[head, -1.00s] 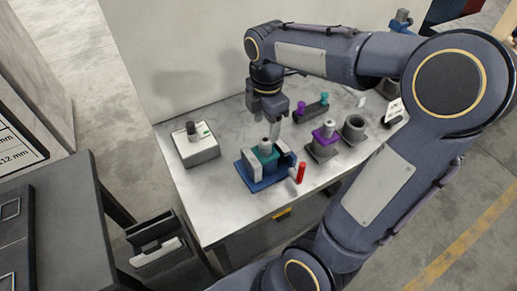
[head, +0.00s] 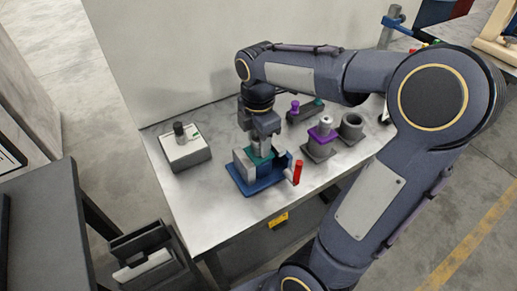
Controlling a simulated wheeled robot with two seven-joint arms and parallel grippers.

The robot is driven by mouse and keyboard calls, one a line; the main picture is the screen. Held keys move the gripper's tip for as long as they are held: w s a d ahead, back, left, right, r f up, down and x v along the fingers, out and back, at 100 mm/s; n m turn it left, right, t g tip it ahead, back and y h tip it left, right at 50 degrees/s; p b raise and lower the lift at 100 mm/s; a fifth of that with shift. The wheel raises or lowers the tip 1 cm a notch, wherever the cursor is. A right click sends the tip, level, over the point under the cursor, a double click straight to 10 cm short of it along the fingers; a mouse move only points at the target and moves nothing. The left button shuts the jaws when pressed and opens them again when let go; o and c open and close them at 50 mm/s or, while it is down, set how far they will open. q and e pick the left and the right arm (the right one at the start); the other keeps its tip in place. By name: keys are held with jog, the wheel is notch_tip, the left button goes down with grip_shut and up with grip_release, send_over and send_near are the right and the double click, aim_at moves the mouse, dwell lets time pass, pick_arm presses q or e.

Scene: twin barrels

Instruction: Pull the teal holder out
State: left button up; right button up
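The teal holder (head: 259,158) sits between the grey jaws of a blue vise (head: 256,186) on the table. The vise has a handle with a red grip (head: 298,172) at its right. My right gripper (head: 262,146) points straight down directly over the teal holder, with its fingers at the holder's top. The grey knob that showed on top of the holder is now hidden by the fingers. I cannot tell whether the fingers are closed on it. My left gripper is not in view.
A purple holder in a grey block (head: 321,140) and an empty grey socket (head: 352,127) stand to the right. A rack with purple and teal knobs (head: 305,110) is behind. A white-topped box (head: 184,147) is at the left. The table (head: 207,215) is bare in front of it.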

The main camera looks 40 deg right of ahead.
jog(key=c, duration=0.9)
jog(key=shift+r+p, duration=0.8)
jog(key=shift+r+p, duration=2.8)
jog(key=shift+r, duration=0.25)
